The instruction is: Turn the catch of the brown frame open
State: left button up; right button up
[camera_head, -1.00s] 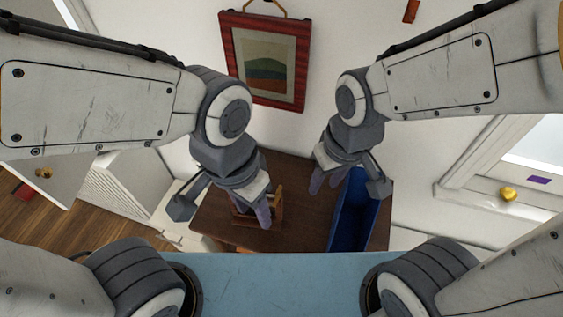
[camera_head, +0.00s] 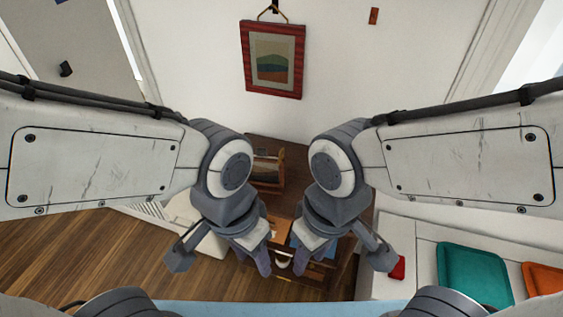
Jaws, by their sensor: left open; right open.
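A small brown wooden frame (camera_head: 266,170) stands on the dark brown cabinet top, partly hidden between my two arms. No catch can be made out on it at this size. My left gripper (camera_head: 262,260) points down in front of the cabinet, nearer to me than the brown frame, open. My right gripper (camera_head: 302,262) hangs beside it to the right, also open, in front of the cabinet's right part. Both appear empty.
A red-framed picture (camera_head: 272,95) hangs on the wall behind. An open-looking drawer (camera_head: 318,270) at the cabinet's front is partly hidden by my grippers. A white bench with teal (camera_head: 475,275) and orange (camera_head: 545,278) cushions stands right. Wooden floor (camera_head: 100,255) is clear at left.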

aim_at(280, 154)
jog(key=u, duration=0.75)
jog(key=i, duration=0.65)
jog(key=z, duration=0.95)
jog(key=i, duration=0.45)
jog(key=z, duration=0.05)
